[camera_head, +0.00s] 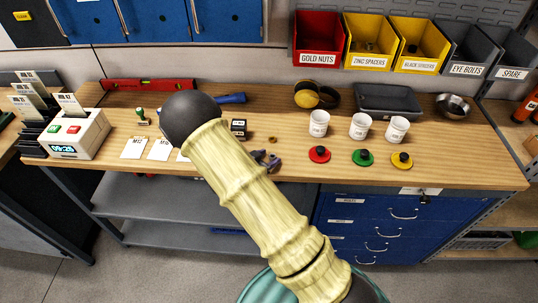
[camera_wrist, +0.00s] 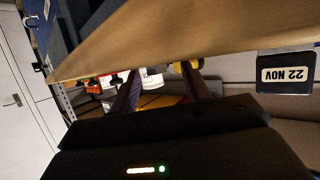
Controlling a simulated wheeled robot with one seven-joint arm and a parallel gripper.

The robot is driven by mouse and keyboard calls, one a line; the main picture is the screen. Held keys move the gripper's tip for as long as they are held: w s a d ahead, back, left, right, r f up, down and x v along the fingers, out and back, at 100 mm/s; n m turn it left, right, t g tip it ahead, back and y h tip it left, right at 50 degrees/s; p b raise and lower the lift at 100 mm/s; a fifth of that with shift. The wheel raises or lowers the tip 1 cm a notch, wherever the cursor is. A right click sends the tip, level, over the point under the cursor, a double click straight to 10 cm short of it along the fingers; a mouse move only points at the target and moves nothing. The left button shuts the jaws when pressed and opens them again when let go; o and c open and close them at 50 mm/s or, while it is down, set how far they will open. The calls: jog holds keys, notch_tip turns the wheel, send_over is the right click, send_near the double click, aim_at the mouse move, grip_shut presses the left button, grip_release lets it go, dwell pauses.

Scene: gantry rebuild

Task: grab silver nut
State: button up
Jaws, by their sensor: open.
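My gripper (camera_head: 266,159) is low over the middle of the bench front, partly behind my arm. Its two dark fingers also show in the wrist view (camera_wrist: 162,85), spread apart with nothing held between them. I cannot make out a silver nut in either view. A small brownish piece (camera_head: 272,140) lies on the bench just beyond the fingers, too small to identify. My arm hides part of the bench around the gripper.
The wooden bench (camera_head: 230,172) holds white cups (camera_head: 319,123), red (camera_head: 319,154), green (camera_head: 363,158) and yellow (camera_head: 402,161) knobbed discs, a metal bowl (camera_head: 452,106) and a grey tray (camera_head: 387,100). A "22 NOV" block (camera_wrist: 287,75) shows in the wrist view. Labelled bins (camera_head: 318,40) hang behind.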

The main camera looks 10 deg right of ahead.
jog(key=shift+w+d+f, duration=0.1)
jog(key=shift+w, duration=0.15)
jog(key=shift+a, duration=0.2)
jog(key=shift+s, duration=0.1)
jog(key=shift+c, duration=0.7)
jog(key=shift+s+d, duration=0.1)
jog(key=shift+d, duration=0.35)
grip_shut()
jog(key=shift+a, duration=0.15)
